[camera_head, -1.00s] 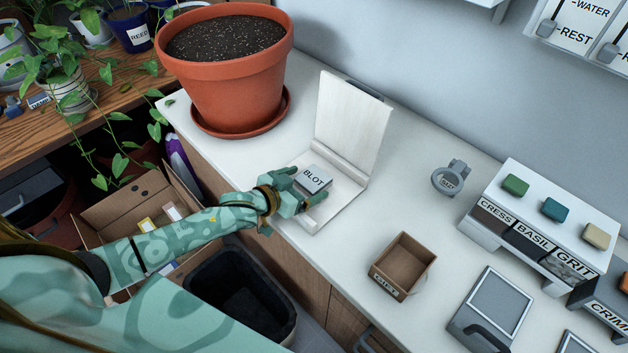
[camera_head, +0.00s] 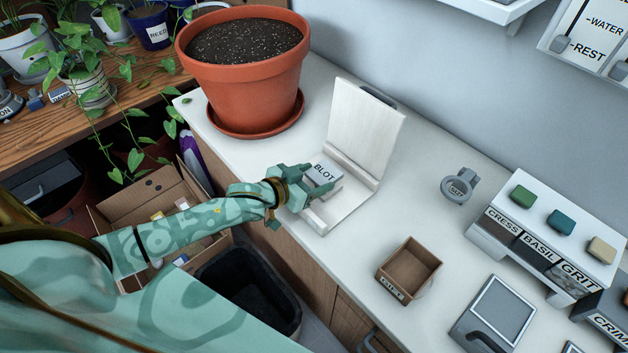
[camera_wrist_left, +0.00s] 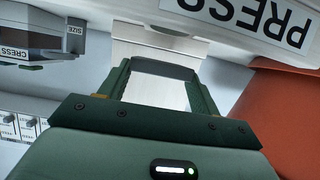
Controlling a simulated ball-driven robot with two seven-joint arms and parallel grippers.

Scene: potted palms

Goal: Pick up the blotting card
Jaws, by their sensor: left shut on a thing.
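The blotting card (camera_head: 325,170) is a pale grey slab marked BLOT in the head view. It is over the low base of a white press (camera_head: 352,204), whose tall back plate stands upright behind it. My left gripper (camera_head: 309,182) reaches in from the left and is shut on the card's near side. In the left wrist view, a pale face with a dark grey edge (camera_wrist_left: 163,68) lies between the green fingers (camera_wrist_left: 155,85). The fingers hide part of the card, and I cannot clearly see the gap under it. My right gripper is not in view.
A large terracotta pot (camera_head: 243,75) of soil stands behind left of the press. An open brown box (camera_head: 409,270), a grey ring (camera_head: 459,186) and a white unit with coloured buttons (camera_head: 545,228) stand to the right. Bare white counter lies between them and the press.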

